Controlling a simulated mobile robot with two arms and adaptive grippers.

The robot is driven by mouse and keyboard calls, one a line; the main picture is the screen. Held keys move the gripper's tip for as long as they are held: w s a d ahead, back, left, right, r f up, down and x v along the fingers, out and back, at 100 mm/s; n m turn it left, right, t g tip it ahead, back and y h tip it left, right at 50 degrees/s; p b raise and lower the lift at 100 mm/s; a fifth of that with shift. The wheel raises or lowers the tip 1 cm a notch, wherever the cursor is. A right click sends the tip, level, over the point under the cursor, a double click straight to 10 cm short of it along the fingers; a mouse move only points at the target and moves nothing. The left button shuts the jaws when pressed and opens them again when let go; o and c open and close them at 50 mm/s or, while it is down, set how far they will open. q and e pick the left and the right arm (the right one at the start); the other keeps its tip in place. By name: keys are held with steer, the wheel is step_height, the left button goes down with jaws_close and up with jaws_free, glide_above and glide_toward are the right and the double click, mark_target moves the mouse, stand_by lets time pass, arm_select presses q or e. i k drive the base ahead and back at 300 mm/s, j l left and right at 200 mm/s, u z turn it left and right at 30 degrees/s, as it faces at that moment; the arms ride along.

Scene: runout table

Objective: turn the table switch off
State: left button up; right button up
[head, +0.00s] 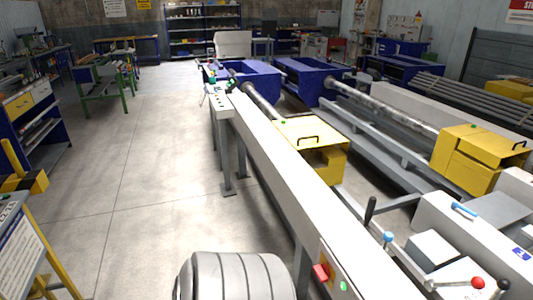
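A grey switch panel (333,271) is on the near side of the long white runout table (290,165), at the bottom of the head view. It carries a raised red button (321,272) and a small green button (344,286). I cannot read any on or off state from it. Another small control box (221,103) stands at the far end of the table; its details are too small to tell. Neither of my grippers is in view.
A grey ribbed rounded body (235,277) stands left of the panel. Open concrete floor (140,190) lies left of the table. A yellow-and-black barrier (20,180) is at the left edge.

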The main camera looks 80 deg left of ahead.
mark_target(321, 271)
steer(key=u, duration=1.85)
steer(key=j+z, duration=0.1)
steer(key=j, duration=0.45)
steer(key=j+z, duration=0.15)
steer(key=j, duration=0.4)
steer(key=k+j+z, duration=0.1)
steer(key=j, duration=0.45)
steer(key=k+j+z, duration=0.1)
steer(key=j, duration=0.45)
steer(key=k+j+z, duration=0.1)
steer(key=j, duration=0.45)
